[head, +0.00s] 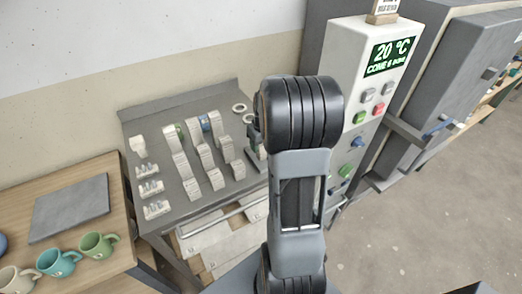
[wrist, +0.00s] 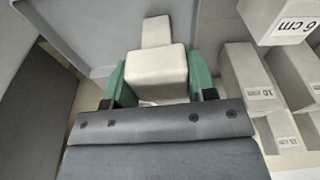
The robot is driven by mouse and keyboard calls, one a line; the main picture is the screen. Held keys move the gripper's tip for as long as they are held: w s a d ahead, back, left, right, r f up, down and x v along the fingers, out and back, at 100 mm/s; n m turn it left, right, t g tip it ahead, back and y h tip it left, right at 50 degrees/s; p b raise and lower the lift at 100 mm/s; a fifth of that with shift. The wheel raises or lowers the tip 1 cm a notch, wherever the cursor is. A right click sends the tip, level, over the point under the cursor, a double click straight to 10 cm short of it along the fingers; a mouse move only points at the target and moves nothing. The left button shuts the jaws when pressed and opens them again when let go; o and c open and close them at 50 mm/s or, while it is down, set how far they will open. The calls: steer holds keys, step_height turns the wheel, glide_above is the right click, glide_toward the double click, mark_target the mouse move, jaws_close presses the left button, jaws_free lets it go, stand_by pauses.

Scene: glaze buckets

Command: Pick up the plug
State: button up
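The plug (wrist: 155,72) is a pale off-white block with a narrower stem reaching away from me in the wrist view. My gripper (wrist: 160,82) has green fingers on both sides of the block, against its sides with no visible gap, so it looks shut on it. I cannot tell whether the plug still touches the surface beneath. In the head view my arm hides the plug and most of my gripper, at the right end of the grey table (head: 150,116).
Pale kiln posts (head: 205,158) stand in rows left of my arm; in the wrist view labelled posts (wrist: 255,80) are close on the right. White small pieces (head: 150,188) line the table's left. A kiln control column (head: 350,95) stands to the right. Mugs (head: 97,244) are at lower left.

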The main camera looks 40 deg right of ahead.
steer(key=c, duration=0.4)
steer(key=shift+c, duration=0.2)
